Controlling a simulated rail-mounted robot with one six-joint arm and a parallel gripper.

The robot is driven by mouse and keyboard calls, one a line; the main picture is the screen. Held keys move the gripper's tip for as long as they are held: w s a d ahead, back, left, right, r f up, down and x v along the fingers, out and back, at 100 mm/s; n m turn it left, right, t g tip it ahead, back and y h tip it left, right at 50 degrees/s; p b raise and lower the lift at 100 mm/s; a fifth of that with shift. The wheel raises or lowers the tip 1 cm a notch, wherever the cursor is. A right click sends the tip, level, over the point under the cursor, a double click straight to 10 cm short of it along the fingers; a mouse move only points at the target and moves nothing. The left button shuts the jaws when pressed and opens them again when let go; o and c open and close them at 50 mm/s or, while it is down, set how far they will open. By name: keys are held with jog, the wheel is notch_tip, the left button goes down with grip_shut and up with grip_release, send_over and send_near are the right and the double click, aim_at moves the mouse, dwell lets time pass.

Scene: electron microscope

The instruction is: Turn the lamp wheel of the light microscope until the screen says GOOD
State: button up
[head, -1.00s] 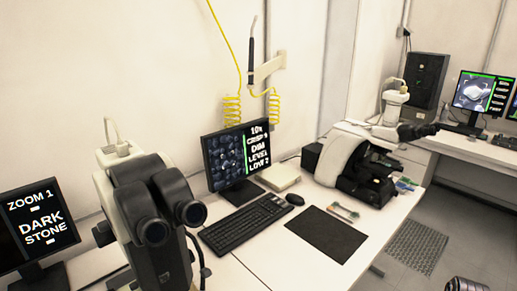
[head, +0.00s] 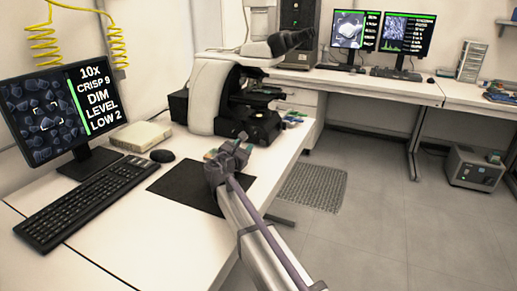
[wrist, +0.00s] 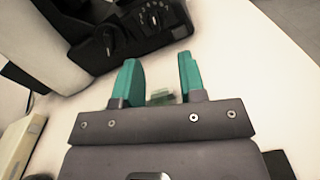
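The light microscope (head: 212,88), white with a black stage and base, stands at the back of the white bench. Its screen (head: 62,115) reads 10x, CRISP 9, DIM, LEVEL, LOW 2. In the wrist view its black base (wrist: 135,35) fills the top, with a dark round knob (wrist: 105,38) and a small marked dial (wrist: 152,16). I cannot tell which of these is the lamp wheel. My gripper (head: 230,158) is over the bench in front of the base. In the wrist view its two teal fingers (wrist: 158,60) are apart, short of the base and not touching it.
A keyboard (head: 88,200), mouse (head: 162,155), beige box (head: 140,136) and black mat (head: 180,187) lie on the bench. The bench's right edge is close, with open floor (head: 370,210) beyond.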

aim_at(255, 132)
jog(key=shift+w+a+r+n, duration=0.1)
jog(key=shift+a+r+n, duration=0.15)
jog(key=shift+a, duration=0.2)
jog(key=shift+r+p, duration=0.1)
jog(key=shift+p, duration=0.2)
jog(key=x, duration=1)
jog(key=shift+d, duration=0.25)
grip_shut()
